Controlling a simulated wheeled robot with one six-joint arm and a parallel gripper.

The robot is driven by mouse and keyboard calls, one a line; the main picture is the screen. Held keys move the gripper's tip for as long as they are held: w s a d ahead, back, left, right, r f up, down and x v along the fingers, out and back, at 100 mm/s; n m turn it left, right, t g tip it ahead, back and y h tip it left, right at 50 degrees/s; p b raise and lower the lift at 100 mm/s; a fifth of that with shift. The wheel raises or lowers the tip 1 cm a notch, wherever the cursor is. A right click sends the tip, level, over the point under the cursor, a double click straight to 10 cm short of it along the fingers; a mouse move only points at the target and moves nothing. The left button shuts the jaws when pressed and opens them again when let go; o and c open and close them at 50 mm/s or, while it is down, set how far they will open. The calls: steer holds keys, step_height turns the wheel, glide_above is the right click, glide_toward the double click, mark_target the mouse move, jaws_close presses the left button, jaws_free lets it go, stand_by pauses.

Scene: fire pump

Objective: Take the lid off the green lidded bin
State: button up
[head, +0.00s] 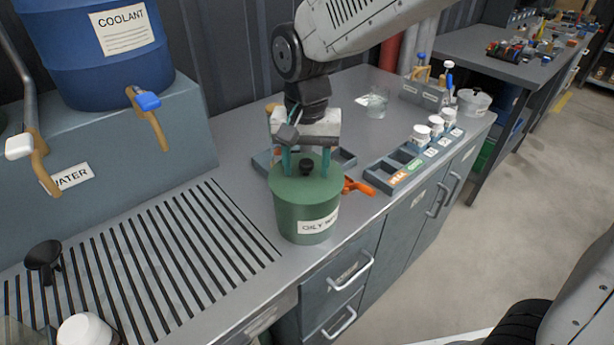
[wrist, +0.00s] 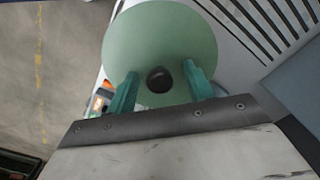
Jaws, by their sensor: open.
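The green lidded bin (head: 306,222) stands upright on the grey bench near its front edge, with a label reading "OILY" on its front. Its flat green lid (head: 290,190) is on it, with a black knob (head: 306,166) at the centre. The lid (wrist: 150,35) and the knob (wrist: 159,80) also show in the wrist view. My gripper (head: 304,160) is open above the lid. In the wrist view its two teal fingers (wrist: 160,88) stand on either side of the knob, with gaps between them and it.
An orange-handled tool (head: 358,187) lies just right of the bin, beside a dark tray (head: 345,157). A labelled rack (head: 392,172) with white-capped bottles is further right. Left are a slotted drain area (head: 150,255), a blue coolant drum (head: 95,50) and a black funnel-like item (head: 43,256).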

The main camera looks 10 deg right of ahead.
steer(key=c, duration=1.1)
